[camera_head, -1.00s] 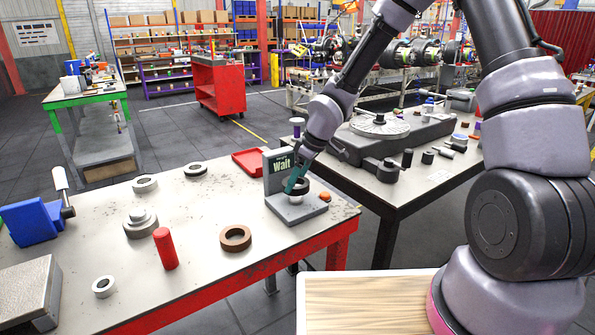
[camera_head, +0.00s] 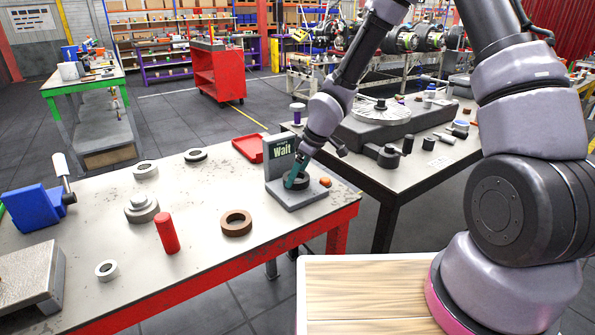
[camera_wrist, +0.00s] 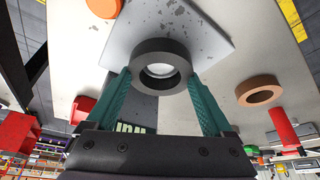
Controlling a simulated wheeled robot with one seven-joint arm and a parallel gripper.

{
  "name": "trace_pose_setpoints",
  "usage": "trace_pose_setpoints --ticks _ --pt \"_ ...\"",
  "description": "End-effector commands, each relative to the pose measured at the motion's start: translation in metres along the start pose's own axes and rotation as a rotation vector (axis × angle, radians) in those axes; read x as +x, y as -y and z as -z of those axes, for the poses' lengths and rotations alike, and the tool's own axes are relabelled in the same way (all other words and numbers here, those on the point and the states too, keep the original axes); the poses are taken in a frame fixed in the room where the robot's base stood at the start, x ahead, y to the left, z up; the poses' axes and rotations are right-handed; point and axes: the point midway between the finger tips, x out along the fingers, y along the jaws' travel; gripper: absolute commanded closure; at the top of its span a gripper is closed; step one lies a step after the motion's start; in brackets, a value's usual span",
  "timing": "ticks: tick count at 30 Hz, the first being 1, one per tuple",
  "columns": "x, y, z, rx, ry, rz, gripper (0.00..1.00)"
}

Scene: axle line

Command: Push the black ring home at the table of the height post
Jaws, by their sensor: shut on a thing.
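The black ring (camera_wrist: 160,48) is between the teal fingertips of my gripper (camera_wrist: 160,79) in the wrist view. A pale round post (camera_wrist: 159,70) shows inside its hole, so the ring is around the post. In the head view the ring (camera_head: 302,183) sits low at the grey base plate (camera_head: 298,200) of the height post, and my gripper (camera_head: 296,178) is shut on it. The screen (camera_head: 282,147) behind reads "Wait". Whether the ring touches the plate all round is hidden by the fingers.
An orange button (camera_head: 325,182) is on the plate's right side. On the same table are a brown ring (camera_head: 236,229), a red cylinder (camera_head: 166,232), a red tray (camera_head: 248,147) and several other rings. A second table with a turntable (camera_head: 379,118) stands behind to the right.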

Motion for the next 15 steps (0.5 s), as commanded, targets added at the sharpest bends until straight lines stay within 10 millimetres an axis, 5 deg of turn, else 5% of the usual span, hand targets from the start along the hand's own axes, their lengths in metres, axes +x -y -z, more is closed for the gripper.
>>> trace_pose_setpoints --ticks 12,13,14,15 --pt "0.011 0.0 -0.004 -0.002 0.0 0.0 0.82" --pt "0.011 0.0 -0.004 -0.002 -0.001 -0.001 0.1" --pt "0.011 0.0 -0.004 -0.002 -0.001 -0.001 0.0" --pt "0.011 0.0 -0.004 -0.002 -0.001 -0.001 0.0"
